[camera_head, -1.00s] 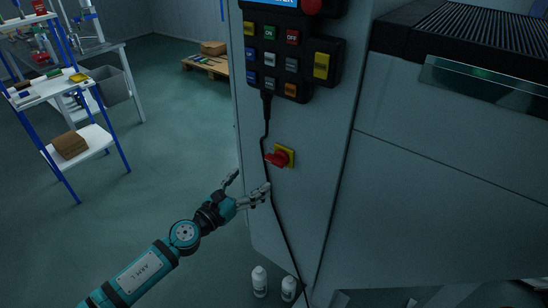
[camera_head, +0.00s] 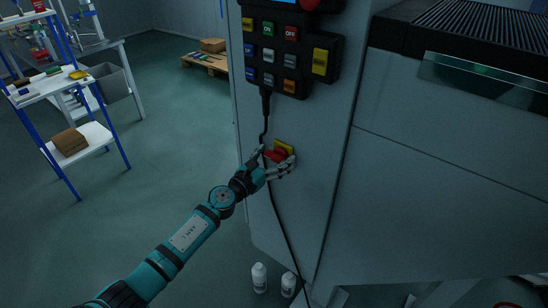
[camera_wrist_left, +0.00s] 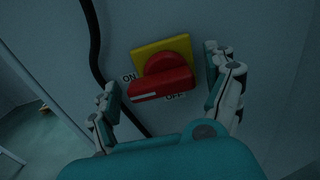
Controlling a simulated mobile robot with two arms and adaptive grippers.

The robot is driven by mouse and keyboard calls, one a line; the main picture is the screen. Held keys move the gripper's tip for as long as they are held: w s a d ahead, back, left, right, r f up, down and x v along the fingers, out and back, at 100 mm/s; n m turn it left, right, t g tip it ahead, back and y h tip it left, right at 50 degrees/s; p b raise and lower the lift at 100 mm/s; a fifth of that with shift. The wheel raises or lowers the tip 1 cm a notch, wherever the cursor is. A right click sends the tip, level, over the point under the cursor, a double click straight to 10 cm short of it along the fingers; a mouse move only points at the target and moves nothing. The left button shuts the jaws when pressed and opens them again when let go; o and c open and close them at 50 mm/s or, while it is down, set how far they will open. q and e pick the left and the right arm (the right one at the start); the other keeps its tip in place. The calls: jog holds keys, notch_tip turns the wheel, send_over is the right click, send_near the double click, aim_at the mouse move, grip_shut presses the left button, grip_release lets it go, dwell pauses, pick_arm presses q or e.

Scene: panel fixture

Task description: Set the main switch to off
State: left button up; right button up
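The main switch is a red rotary handle (camera_wrist_left: 160,79) on a yellow plate (camera_wrist_left: 184,46), fixed to the grey cabinet front. In the left wrist view its handle points to the lower left, with its white mark near the ON label (camera_wrist_left: 130,77); the OFF label (camera_wrist_left: 176,97) is partly covered below it. In the head view the red handle (camera_head: 275,156) is partly behind the fingers. My left gripper (camera_head: 276,161) is open, and it shows in the wrist view (camera_wrist_left: 167,88) with one finger on each side of the handle. Contact is not clear. My right gripper is not in view.
A black cable (camera_head: 277,215) runs down the cabinet (camera_head: 310,190) just left of the switch. A control panel with buttons (camera_head: 290,58) is above. Two white bottles (camera_head: 259,278) stand on the floor below. A shelf rack (camera_head: 97,143) stands at the far left.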

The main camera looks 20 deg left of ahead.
pick_arm(q)
jog(key=c, duration=1.1)
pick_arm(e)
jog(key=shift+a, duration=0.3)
pick_arm(q)
jog(key=shift+n, duration=0.4)
jog(key=n, duration=0.4)
jog(key=shift+f, duration=0.2)
jog(key=n+p, duration=0.1)
jog(key=n, duration=0.3)
jog(key=shift+f+n, duration=0.1)
jog(key=shift+n, duration=0.2)
jog(key=n, duration=0.5)
jog(key=shift+s+d+f+p, duration=0.1)
jog(key=shift+d+f+p, duration=0.05)
jog(key=shift+p, duration=0.25)
jog(key=shift+d+n+p, duration=0.1)
jog(key=shift+n+p, duration=0.2)
jog(key=shift+n, duration=1.4)
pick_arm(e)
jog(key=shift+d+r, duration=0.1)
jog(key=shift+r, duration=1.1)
pick_arm(q)
jog(key=shift+f, duration=0.1)
